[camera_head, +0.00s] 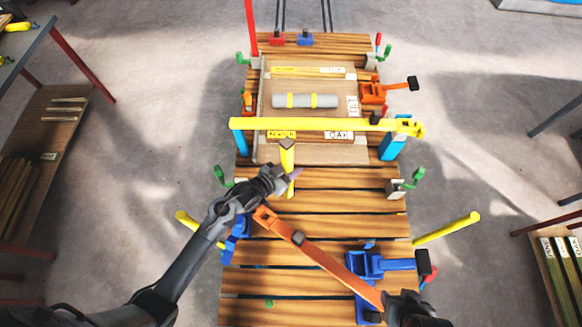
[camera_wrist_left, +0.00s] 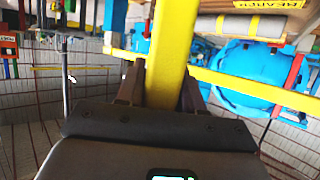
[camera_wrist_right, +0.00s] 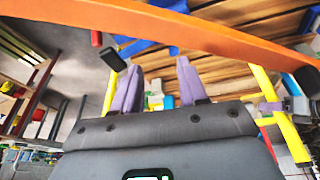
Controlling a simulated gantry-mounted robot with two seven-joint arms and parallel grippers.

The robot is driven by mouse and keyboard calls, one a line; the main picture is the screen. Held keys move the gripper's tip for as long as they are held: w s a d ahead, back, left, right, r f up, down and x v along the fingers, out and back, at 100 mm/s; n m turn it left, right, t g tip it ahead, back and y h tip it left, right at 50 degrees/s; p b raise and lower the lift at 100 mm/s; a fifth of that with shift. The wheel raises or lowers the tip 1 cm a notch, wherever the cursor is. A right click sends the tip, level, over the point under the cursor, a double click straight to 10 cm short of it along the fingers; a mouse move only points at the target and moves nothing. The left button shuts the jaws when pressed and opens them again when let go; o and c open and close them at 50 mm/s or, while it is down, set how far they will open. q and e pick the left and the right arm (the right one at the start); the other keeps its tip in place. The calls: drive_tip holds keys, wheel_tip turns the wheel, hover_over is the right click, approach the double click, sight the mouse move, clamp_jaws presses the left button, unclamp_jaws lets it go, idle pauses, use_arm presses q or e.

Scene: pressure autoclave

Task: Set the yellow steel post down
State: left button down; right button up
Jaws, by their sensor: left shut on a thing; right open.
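The yellow steel post (camera_head: 287,155) stands roughly upright in the head view, over the planks just in front of the tray with the grey cylinder. My left gripper (camera_head: 284,180) is shut on it. In the left wrist view the post (camera_wrist_left: 172,45) runs up between the two fingers (camera_wrist_left: 160,88). Its lower end is partly hidden by the gripper, and I cannot tell whether it touches the planks. My right gripper (camera_wrist_right: 157,85) is open with nothing between its fingers. In the head view its arm is at the bottom right, by the lower end of the orange bar.
A long yellow bar (camera_head: 325,124) crosses the wooden deck (camera_head: 320,232) on blue uprights. A grey cylinder with yellow bands (camera_head: 304,101) lies behind it. An orange bar (camera_head: 325,260) slants across the front. Blue clamps (camera_head: 365,265) and yellow side posts (camera_head: 447,228) flank the deck.

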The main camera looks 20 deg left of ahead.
use_arm(q)
drive_tip(key=c, duration=0.7)
unclamp_jaws()
drive_tip(key=shift+f, duration=0.15)
use_arm(e)
drive_tip(key=shift+a, duration=0.1)
use_arm(q)
drive_tip(key=shift+r, duration=0.2)
use_arm(e)
drive_tip(key=shift+r+p, duration=0.5)
use_arm(q)
drive_tip(key=s+a+r+n+g+y, duration=0.1)
drive_tip(key=s+a+r+g, duration=0.1)
drive_tip(key=s, duration=0.7)
drive_tip(key=s+a+r+n+g+y, duration=0.1)
drive_tip(key=s+a+r+g+y, duration=0.1)
drive_tip(key=s, duration=0.7)
drive_tip(key=s+a+r+g+y, duration=0.2)
drive_tip(key=s+r+g, duration=0.2)
drive_tip(key=s, duration=0.5)
drive_tip(key=shift+s+a+r+n+g, duration=0.1)
drive_tip(key=shift+s+r+n+g, duration=0.1)
drive_tip(key=shift+r, duration=0.2)
drive_tip(key=shift+s+r+n+g, duration=0.1)
drive_tip(key=shift+r+n, duration=0.1)
drive_tip(key=shift+r, duration=0.15)
